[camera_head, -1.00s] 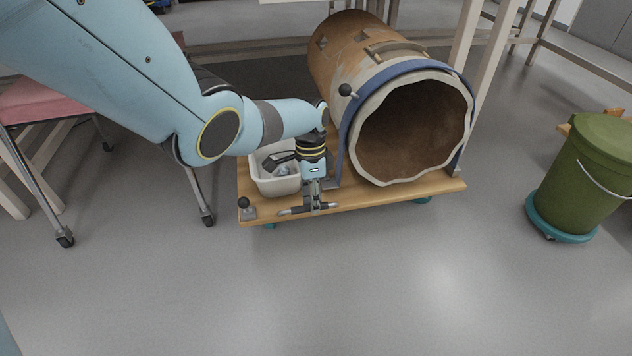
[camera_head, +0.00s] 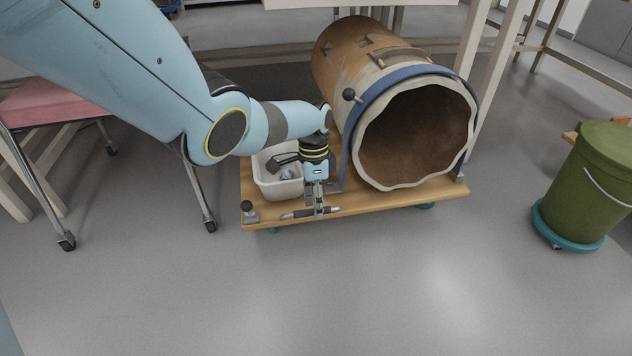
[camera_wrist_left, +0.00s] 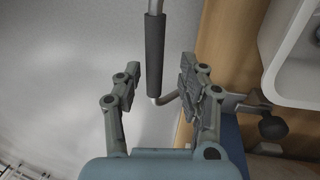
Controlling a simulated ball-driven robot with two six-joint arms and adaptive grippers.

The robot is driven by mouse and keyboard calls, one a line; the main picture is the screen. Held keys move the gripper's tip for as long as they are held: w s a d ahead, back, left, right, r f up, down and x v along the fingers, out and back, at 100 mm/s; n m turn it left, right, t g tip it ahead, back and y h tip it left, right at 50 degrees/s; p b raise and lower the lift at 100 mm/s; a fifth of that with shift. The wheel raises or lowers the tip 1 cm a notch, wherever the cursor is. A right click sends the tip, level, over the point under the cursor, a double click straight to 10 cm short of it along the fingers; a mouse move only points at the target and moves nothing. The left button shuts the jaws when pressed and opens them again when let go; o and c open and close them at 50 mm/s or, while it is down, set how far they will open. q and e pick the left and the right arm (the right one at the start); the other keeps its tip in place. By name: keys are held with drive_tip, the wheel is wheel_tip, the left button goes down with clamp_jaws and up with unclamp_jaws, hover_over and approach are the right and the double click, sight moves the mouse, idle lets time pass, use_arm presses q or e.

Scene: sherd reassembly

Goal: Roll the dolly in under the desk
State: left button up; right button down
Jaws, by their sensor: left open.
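The dolly (camera_head: 400,196) is a wooden board on teal castors, standing on the grey floor in front of the desk (camera_head: 350,3), whose pale top and legs show at the top of the head view. It carries a large brown clay vessel (camera_head: 385,58) on its side, open end toward me, in a blue band. A bar handle with a dark grip (camera_head: 298,214) is at the dolly's front edge. My left gripper (camera_head: 319,208) is open at this handle. In the left wrist view the grip (camera_wrist_left: 154,50) lies ahead of and partly between the open fingers (camera_wrist_left: 158,80). My right gripper is not in view.
A white tub (camera_head: 278,188) and a black-knobbed clamp (camera_head: 250,213) sit on the dolly. A chair with a pink seat (camera_head: 50,102) stands left. A green bucket (camera_head: 590,185) on a teal wheeled base stands right. The floor in front is clear.

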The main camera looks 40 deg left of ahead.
use_arm(q)
drive_tip(key=shift+r, duration=0.1)
wheel_tip(320, 180, up, 12)
drive_tip(key=w+a, duration=0.1)
drive_tip(key=shift+w+a+f, duration=0.2)
drive_tip(key=shift+w+a, duration=0.05)
drive_tip(key=shift+a, duration=0.15)
